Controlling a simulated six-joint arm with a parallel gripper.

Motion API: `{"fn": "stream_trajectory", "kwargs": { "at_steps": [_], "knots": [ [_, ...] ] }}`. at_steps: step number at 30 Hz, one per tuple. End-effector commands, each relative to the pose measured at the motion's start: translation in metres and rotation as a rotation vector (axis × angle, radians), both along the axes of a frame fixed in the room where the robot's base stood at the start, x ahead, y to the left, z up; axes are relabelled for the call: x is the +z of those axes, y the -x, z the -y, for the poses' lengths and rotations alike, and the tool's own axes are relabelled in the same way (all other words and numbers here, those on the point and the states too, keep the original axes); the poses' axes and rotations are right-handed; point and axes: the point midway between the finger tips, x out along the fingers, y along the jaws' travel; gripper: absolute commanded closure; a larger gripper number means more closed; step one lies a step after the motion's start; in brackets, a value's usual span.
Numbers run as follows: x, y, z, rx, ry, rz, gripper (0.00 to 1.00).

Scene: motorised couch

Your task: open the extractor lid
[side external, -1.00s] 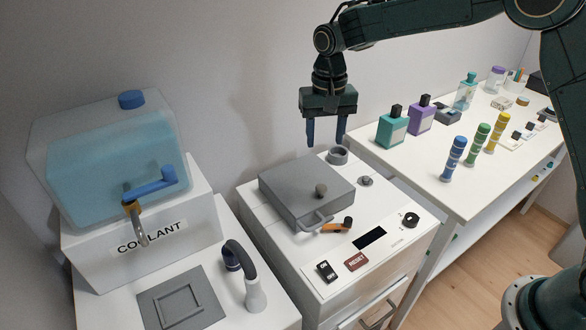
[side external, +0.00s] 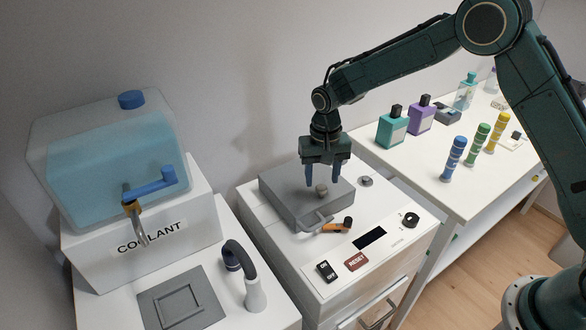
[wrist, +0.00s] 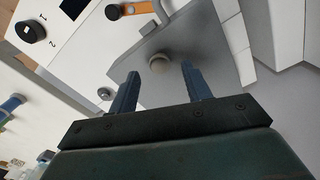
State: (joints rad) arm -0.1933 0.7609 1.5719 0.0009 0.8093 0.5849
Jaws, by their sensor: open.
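The extractor lid (side external: 283,196) is a flat grey square plate lying shut on top of the white extractor cabinet (side external: 345,283). A small round knob (side external: 321,190) stands on it, and a grey loop handle (side external: 318,222) is at its front edge. An orange latch with a black knob (side external: 337,226) lies by that handle. My gripper (side external: 324,193) is open above the lid, with its blue fingers pointing down on either side of the knob. In the wrist view, the lid (wrist: 205,45) lies below the fingers (wrist: 158,82), and the knob (wrist: 159,63) shows between and beyond the fingertips. I see no contact.
The cabinet's front panel has ON/OFF and RESET buttons (side external: 357,261), a dark display (side external: 370,238) and a black dial (side external: 411,220). A coolant tank (side external: 110,160) and a grey-and-white hand nozzle (side external: 254,290) stand left. Bottles (side external: 392,128) and striped tubes (side external: 453,158) stand on the right table.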

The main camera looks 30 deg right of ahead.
Motion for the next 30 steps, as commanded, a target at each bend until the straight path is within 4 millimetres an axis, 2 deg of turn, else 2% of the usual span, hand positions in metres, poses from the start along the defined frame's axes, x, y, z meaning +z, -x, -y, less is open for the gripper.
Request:
{"fn": "stream_trajectory", "kwargs": {
  "at_steps": [6, 17, 20, 25, 30],
  "knots": [
    [-0.018, 0.0, 0.0, 0.0, 0.001, -0.001, 0.51],
    [-0.021, 0.0, 0.0, 0.0, 0.0, 0.0, 0.51],
    [-0.021, 0.0, 0.0, 0.0, 0.0, 0.0, 0.67],
    [-0.021, 0.0, 0.0, 0.0, 0.0, 0.0, 1.0],
    [-0.021, 0.0, 0.0, 0.0, 0.0, 0.0, 1.0]
  ]
}}
